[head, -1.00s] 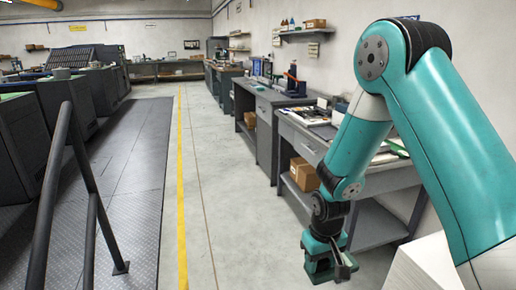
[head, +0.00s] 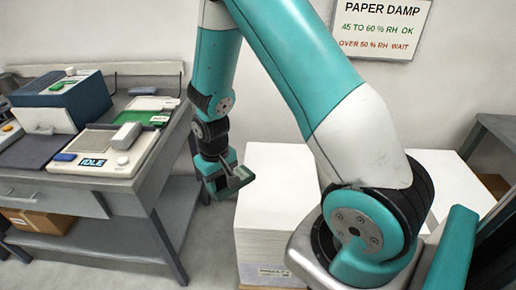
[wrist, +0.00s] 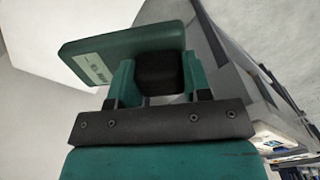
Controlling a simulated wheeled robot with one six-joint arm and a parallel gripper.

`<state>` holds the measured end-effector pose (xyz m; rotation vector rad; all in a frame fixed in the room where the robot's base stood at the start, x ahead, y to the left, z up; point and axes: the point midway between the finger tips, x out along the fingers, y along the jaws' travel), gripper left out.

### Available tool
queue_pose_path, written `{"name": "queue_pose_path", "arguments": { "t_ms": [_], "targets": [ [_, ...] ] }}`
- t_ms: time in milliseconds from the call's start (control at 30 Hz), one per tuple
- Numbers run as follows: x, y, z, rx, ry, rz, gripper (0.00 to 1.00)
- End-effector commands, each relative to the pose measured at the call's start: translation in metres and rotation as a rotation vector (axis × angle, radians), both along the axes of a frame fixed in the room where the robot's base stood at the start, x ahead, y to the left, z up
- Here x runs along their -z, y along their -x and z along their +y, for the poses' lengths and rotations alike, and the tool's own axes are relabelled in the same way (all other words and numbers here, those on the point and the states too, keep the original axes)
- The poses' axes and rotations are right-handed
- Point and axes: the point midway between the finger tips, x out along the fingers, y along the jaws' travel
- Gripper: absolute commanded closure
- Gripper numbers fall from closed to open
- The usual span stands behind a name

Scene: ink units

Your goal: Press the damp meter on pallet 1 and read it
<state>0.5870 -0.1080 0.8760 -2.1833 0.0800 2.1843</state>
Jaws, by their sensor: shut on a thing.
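My gripper (head: 229,181) hangs down beside the left paper stack and is shut on a green-grey thing. In the wrist view, my gripper (wrist: 157,77) holds a dark block between its green fingers. A flat green body (wrist: 130,48) with a small pale label joins it. This looks like the damp meter, but its display and label text cannot be read. A white paper stack (head: 275,205) stands just right of the gripper, and the gripper seems apart from it. Another white stack (head: 452,178) stands behind my arm. I cannot tell which is on pallet 1.
A grey bench (head: 100,197) stands at left, with a box (head: 45,202) on its shelf. A device reading IDLE (head: 105,158) and a blue unit (head: 70,95) are on it. A PAPER DAMP sign (head: 376,28) hangs on the wall. Floor shows between bench and stack.

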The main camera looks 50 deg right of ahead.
Motion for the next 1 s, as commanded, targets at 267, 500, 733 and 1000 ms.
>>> {"name": "queue_pose_path", "arguments": {
  "t_ms": [267, 500, 733, 1000],
  "targets": [
    [0.076, -0.020, -0.104, 0.687, 0.001, -0.003, 0.85],
    [0.125, -0.012, -0.203, 1.330, 0.000, -0.003, 0.85],
    [0.137, -0.004, -0.237, 1.572, 0.000, -0.001, 0.85],
    [0.152, -0.004, -0.236, 1.579, 0.001, 0.000, 0.85]
  ]
}}
